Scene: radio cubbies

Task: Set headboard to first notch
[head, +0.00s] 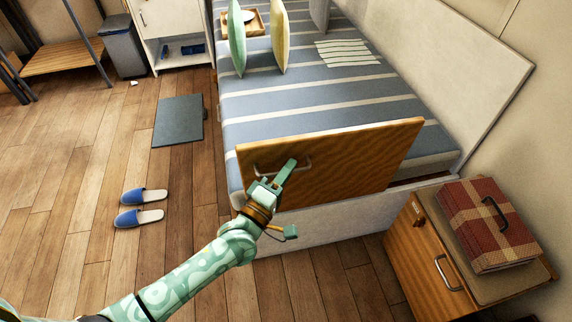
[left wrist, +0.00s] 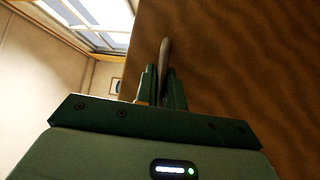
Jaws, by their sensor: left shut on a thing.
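The headboard (head: 350,158) is a wooden panel at the near end of the bed, standing tilted across the mattress end. It also fills the right of the left wrist view (left wrist: 240,60). A metal handle (head: 300,166) is on its left part. My left gripper (head: 284,178) is at this handle and shut on it; in the left wrist view the handle (left wrist: 164,58) stands between the fingers (left wrist: 161,88). The gripper hides part of the handle. The notches cannot be made out. My right gripper is in neither view.
The striped bed (head: 300,105) extends behind the headboard, with cushions (head: 279,38) and a tray (head: 256,22) on it. A wooden cabinet (head: 425,262) with a plaid case (head: 487,222) stands at right.

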